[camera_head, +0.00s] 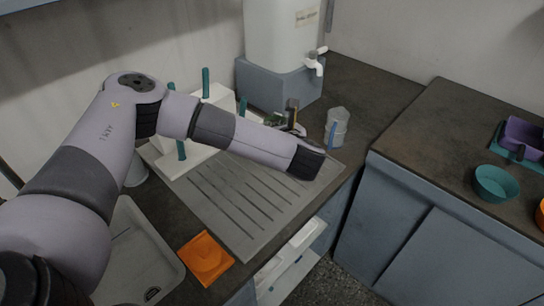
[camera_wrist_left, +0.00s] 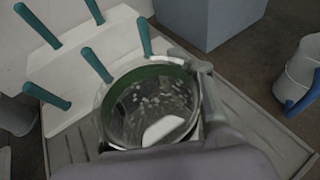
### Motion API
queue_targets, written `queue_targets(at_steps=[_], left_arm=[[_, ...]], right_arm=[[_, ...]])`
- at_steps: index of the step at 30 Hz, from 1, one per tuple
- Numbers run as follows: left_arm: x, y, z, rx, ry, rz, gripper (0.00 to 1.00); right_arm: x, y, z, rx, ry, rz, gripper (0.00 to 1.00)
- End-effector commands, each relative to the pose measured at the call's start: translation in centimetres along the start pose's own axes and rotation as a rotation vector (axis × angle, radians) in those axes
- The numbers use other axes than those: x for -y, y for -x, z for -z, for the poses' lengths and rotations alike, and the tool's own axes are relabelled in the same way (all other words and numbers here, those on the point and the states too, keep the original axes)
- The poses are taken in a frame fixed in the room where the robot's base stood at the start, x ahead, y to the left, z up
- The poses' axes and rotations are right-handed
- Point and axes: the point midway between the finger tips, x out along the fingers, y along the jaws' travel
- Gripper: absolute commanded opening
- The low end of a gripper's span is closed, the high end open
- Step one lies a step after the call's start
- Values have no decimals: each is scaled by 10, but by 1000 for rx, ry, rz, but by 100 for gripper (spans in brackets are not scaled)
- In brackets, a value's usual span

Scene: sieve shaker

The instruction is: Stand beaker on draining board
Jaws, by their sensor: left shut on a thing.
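The beaker (camera_wrist_left: 150,105), clear glass with a dark green band inside its mouth, is held by my left gripper (camera_head: 293,118) near the back edge of the draining board. In the left wrist view I look into its open mouth, and a gripper finger (camera_wrist_left: 208,88) lies along its right side. In the head view my forearm hides most of it. The grey grooved draining board (camera_head: 240,205) lies below, beside the sink; it also shows in the left wrist view (camera_wrist_left: 262,135). I cannot tell whether the beaker's base touches the board. My right gripper is out of view.
A white tank with a tap (camera_head: 283,35) sits on a grey block (camera_head: 270,88). The board's front part is clear.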

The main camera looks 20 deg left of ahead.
Motion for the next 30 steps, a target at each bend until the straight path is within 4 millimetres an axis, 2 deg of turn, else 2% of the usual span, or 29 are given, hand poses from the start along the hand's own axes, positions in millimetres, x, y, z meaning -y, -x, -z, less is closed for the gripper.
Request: queue_targets(at_steps=[3,9,14,21,30], left_arm=[[-1,-9,29,0,-5,-1,0],[-1,-22,64,2,0,0,0],[-1,-26,76,1,-1,0,0],[-2,-37,108,1,0,0,0],[-2,-39,112,1,1,0,0]], right_arm=[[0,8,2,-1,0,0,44],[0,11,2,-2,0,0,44],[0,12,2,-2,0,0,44],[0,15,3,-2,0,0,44],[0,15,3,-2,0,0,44]])
